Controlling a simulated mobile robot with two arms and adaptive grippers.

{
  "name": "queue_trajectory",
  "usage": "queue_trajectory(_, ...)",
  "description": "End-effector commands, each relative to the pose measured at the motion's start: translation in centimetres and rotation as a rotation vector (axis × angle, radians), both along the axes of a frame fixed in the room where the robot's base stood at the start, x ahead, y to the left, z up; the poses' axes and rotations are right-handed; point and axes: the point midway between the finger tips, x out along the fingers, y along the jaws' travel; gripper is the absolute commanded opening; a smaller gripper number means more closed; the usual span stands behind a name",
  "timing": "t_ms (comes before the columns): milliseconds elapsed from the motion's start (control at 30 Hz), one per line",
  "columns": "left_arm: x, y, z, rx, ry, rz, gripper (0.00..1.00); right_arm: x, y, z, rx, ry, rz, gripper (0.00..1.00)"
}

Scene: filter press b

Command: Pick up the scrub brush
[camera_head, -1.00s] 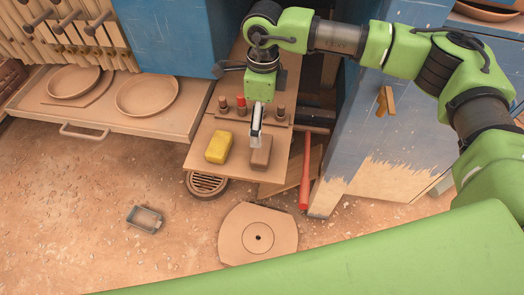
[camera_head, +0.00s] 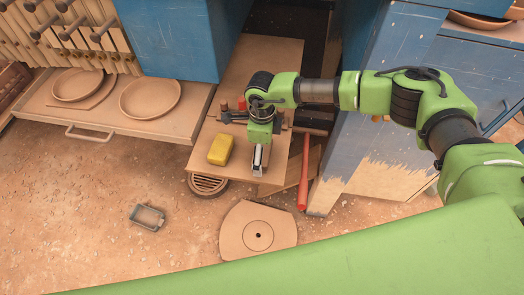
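A brown block that looks like the scrub brush (camera_head: 267,158) lies near the front end of the wooden board. It is mostly hidden under my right gripper (camera_head: 258,170). The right arm comes in from the right and the gripper points down over the block. Seen from above, I cannot tell how far its fingers are apart, or whether they touch the block. My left gripper is not in view.
A yellow sponge-like block (camera_head: 220,149) lies just left of the gripper on the wooden board (camera_head: 206,131). Small bottle-like items (camera_head: 224,104) stand behind. A red-handled tool (camera_head: 304,185) is at the right, beside a blue cabinet (camera_head: 376,150). The floor in front is mostly open.

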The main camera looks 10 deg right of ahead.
Motion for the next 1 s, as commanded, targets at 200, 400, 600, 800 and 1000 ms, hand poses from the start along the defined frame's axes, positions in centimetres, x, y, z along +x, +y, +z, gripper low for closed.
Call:
queue_trajectory(200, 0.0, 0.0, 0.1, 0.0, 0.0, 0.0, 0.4, 0.0, 0.1, -0.8, 0.001, -0.001, 0.002, 0.96)
queue_trajectory(400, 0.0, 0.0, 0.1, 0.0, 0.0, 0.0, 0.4, 0.0, 0.0, -0.7, 0.001, 0.0, 0.002, 0.7)
queue_trajectory(600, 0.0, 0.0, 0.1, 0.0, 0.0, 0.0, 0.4, 0.0, 0.1, -0.7, 0.001, 0.0, 0.001, 0.49)
queue_trajectory(800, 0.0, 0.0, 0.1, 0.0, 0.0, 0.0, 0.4, 0.0, 0.0, -0.6, 0.002, -0.001, 0.001, 0.49)
queue_trajectory(1000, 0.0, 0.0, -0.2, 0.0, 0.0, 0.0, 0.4, 0.1, 0.0, 0.6, 0.001, -0.002, -0.001, 0.49)
